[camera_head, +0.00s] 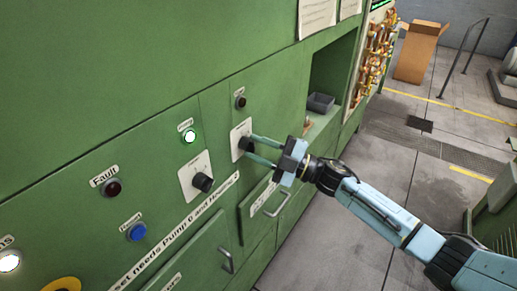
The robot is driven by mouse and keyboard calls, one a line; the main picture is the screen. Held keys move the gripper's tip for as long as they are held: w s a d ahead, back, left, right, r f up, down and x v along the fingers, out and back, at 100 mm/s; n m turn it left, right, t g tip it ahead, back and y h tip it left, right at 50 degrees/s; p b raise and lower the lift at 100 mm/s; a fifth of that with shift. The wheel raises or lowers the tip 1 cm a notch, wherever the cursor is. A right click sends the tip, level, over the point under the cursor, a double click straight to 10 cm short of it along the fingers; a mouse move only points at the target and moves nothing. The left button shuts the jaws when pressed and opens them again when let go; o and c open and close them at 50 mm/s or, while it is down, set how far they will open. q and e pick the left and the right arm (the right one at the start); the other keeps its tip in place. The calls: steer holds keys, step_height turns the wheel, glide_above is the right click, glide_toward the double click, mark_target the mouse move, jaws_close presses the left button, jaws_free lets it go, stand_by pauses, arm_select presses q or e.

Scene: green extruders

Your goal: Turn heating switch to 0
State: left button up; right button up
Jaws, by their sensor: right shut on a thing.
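A black rotary switch (244,145) on a white plate sits on the green panel, in the middle of the picture. My right gripper (252,148) reaches in from the right with its two teal fingers around this knob and is shut on it. The fingers hide part of the knob and plate, and I cannot read its marks or position. A second black rotary switch (203,183) on a white plate (190,166) is lower left of it, untouched. I cannot read which switch is labelled heating. My left gripper is not in view.
Drawer handles (277,204) stick out below my gripper. A grey bin (320,103) stands in a recess. Open floor lies to the right.

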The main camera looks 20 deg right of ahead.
steer(key=shift+f, duration=0.1)
steer(key=o, duration=1)
steer(key=shift+c, duration=0.2)
steer(key=shift+s+d, duration=0.1)
steer(key=b+v, duration=0.2)
steer(key=v, duration=1.1)
